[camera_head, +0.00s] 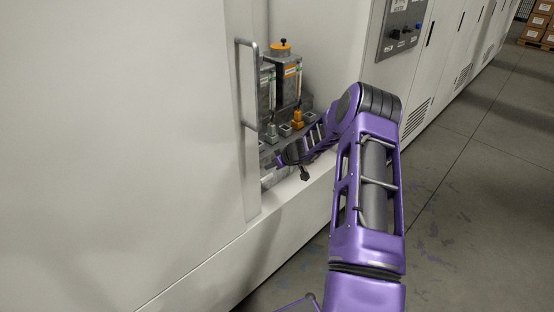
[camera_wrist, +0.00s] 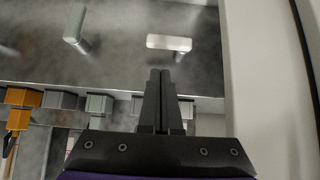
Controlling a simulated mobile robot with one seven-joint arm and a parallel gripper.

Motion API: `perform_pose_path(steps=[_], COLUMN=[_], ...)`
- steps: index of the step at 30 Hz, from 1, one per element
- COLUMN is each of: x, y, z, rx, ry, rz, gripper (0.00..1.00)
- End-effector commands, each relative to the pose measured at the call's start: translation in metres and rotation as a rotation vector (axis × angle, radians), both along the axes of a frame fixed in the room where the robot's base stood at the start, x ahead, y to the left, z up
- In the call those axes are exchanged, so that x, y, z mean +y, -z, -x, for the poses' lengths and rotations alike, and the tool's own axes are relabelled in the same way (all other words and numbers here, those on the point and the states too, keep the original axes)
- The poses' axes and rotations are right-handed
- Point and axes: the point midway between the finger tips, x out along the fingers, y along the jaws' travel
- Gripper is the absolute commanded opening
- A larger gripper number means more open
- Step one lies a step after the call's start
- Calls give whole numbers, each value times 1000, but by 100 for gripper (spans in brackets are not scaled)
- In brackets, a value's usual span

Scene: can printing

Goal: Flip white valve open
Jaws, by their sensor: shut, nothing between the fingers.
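In the wrist view a white valve handle (camera_wrist: 168,42) shows as a short pale bar with a stub, just beyond the fingertips. My gripper (camera_wrist: 160,75) is shut and empty, its two dark fingers pressed together and pointing at the handle. A small gap seems to lie between the fingertips and the handle, though I cannot be sure of the depth. In the head view my gripper (camera_head: 282,160) is inside the cabinet opening, low among the valves. I cannot pick out the white handle there.
A grey-green handle (camera_wrist: 74,24) stands to the left of the white one. Orange (camera_wrist: 20,110) and grey fittings line the left of the wrist view. A pale wall (camera_wrist: 262,90) is close on the right. The cabinet door (camera_head: 247,110) borders the opening in the head view.

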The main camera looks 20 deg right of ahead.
Motion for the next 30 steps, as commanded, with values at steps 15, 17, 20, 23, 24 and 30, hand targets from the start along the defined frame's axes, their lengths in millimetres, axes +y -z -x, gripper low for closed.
perform_pose_path(steps=[15,17,20,23,24,30], x=[-2,-2,-2,-2,-3,-4], y=[26,26,26,27,27,28], z=[1,1,1,1,1,3], rx=[0,0,0,3,6,19], ry=[2,2,3,1,2,1], rz=[1,1,-1,-9,-17,-53], gripper=[0,0,0,0,0,0])
